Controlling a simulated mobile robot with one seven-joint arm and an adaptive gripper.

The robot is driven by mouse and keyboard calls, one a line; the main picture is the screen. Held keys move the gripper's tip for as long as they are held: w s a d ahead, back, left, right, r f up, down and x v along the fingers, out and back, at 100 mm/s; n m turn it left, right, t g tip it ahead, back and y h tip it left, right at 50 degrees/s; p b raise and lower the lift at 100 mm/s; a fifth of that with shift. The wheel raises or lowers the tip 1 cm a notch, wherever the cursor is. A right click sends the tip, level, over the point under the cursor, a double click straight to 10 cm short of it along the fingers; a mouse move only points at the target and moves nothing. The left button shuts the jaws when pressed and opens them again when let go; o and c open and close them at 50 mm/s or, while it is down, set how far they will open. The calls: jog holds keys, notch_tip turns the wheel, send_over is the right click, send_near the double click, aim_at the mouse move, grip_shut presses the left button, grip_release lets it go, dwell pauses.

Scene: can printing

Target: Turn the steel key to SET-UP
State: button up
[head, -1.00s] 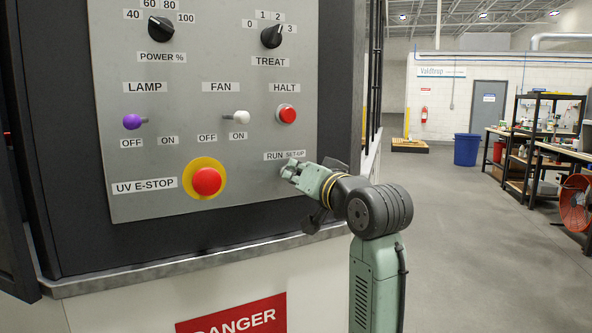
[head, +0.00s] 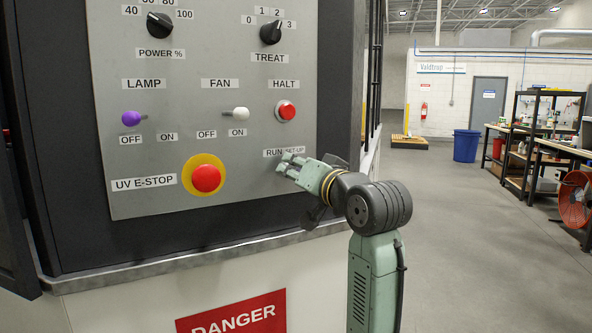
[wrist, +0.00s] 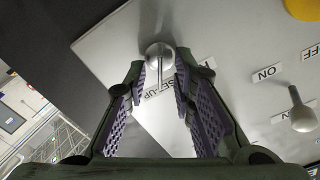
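The steel key (wrist: 159,57) shows in the wrist view as a rounded silver piece with a thin, edge-on part, at the panel between my fingertips. My gripper (head: 285,164) is at the lower right of the grey panel, just below the RUN / SET-UP label (head: 284,152). In the wrist view my gripper (wrist: 163,78) is open, with one purple-padded finger on each side of the key and a gap between them. I cannot tell whether either fingertip touches it.
The red UV E-STOP button (head: 206,178) is left of my gripper, and the red HALT button (head: 286,111) is above it. The white FAN toggle (head: 235,114) and purple LAMP toggle (head: 133,118) are farther left. A metal ledge (head: 190,260) runs below the panel.

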jog(key=v, duration=1.2)
